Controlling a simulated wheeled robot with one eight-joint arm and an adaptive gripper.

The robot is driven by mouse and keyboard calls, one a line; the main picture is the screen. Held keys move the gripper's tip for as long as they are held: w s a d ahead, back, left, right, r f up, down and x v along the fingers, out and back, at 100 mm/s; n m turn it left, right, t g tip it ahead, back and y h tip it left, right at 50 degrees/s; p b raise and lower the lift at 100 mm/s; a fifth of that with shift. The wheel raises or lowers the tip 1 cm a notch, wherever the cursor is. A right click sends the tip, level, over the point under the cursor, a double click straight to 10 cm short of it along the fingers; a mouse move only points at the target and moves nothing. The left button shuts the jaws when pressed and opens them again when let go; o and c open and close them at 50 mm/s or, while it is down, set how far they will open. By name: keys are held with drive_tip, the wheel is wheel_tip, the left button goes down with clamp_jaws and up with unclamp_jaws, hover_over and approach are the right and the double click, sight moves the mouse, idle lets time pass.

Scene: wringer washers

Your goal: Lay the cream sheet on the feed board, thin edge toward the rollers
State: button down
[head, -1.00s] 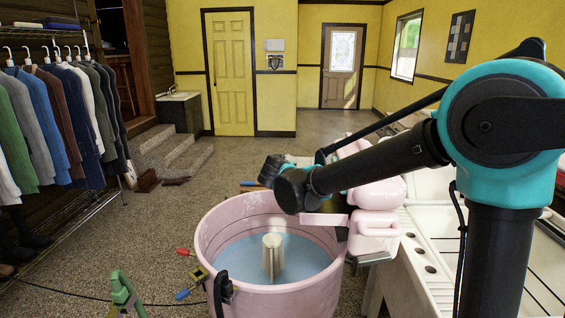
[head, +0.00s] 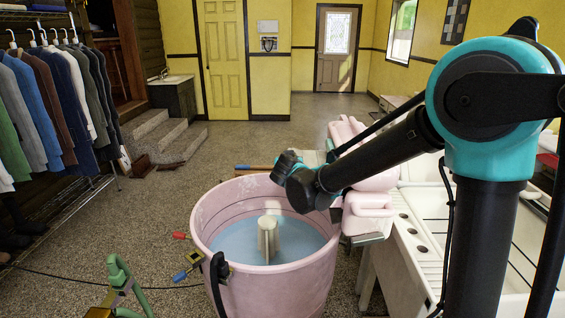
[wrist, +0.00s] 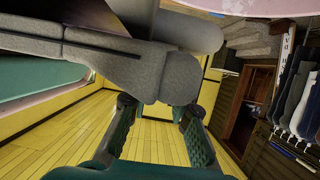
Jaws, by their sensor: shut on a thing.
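In the wrist view my gripper (wrist: 156,104) has its two green-padded fingers on either side of a folded, woven-looking cloth, the cream sheet (wrist: 145,76), which looks grey in shade. The gripper is shut on it. The sheet spreads from the fingers to the upper left, with a thicker rounded fold at the top. In the head view my wrist hides the gripper and most of what it holds. The pink wringer (head: 371,183) stands just right of my wrist, on the tub's right side. The feed board and rollers cannot be made out clearly.
The pink washer tub (head: 312,280) holds bluish water and a pale agitator (head: 267,237). White sinks (head: 415,235) stand at the right. A green hose-like piece (head: 119,273) is front left. A clothes rack (head: 60,95) stands left. The floor beyond the tub is open.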

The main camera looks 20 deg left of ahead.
drive_tip(key=shift+w+d, duration=0.2)
drive_tip(key=shift+d, duration=0.6)
drive_tip(key=shift+w+d, duration=0.2)
drive_tip(key=shift+d, duration=0.6)
drive_tip(key=shift+w+d, duration=0.2)
drive_tip(key=shift+d, duration=0.6)
drive_tip(key=shift+f, duration=0.75)
drive_tip(key=c, duration=1.3)
unclamp_jaws()
drive_tip(key=v, duration=1.2)
